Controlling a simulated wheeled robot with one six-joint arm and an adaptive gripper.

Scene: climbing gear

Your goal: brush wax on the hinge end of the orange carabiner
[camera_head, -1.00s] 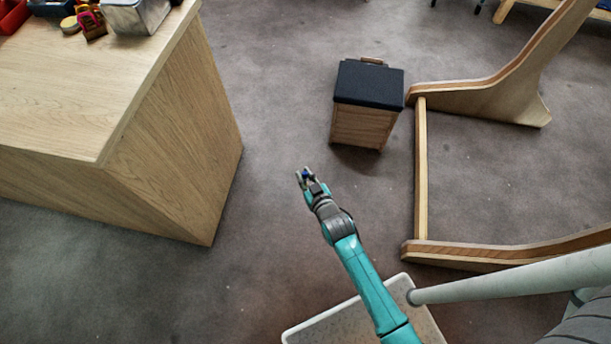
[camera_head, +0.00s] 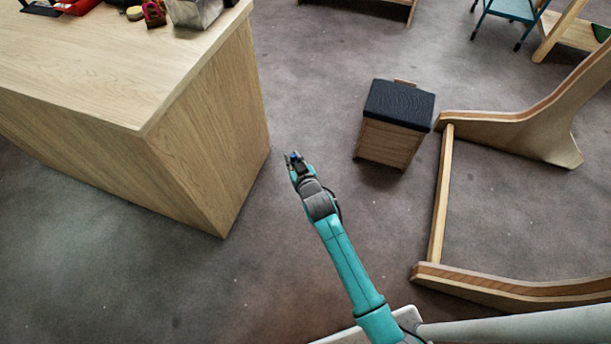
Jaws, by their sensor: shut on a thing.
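My gripper (camera_head: 294,160) is at the end of my teal arm, over the carpet to the right of the wooden counter. It is shut on a small blue thing (camera_head: 294,156), of which only a little shows; I cannot tell what it is. I cannot make out an orange carabiner. A small red and yellow item (camera_head: 154,13) lies near the counter's far edge, too small to identify.
The wooden counter (camera_head: 90,75) has a bare near top. At its far edge are a grey box (camera_head: 195,12), a yellow round thing (camera_head: 135,13) and a red tray (camera_head: 76,5). A dark-topped stool (camera_head: 398,104) and a wooden frame (camera_head: 440,195) stand right. Carpet between is clear.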

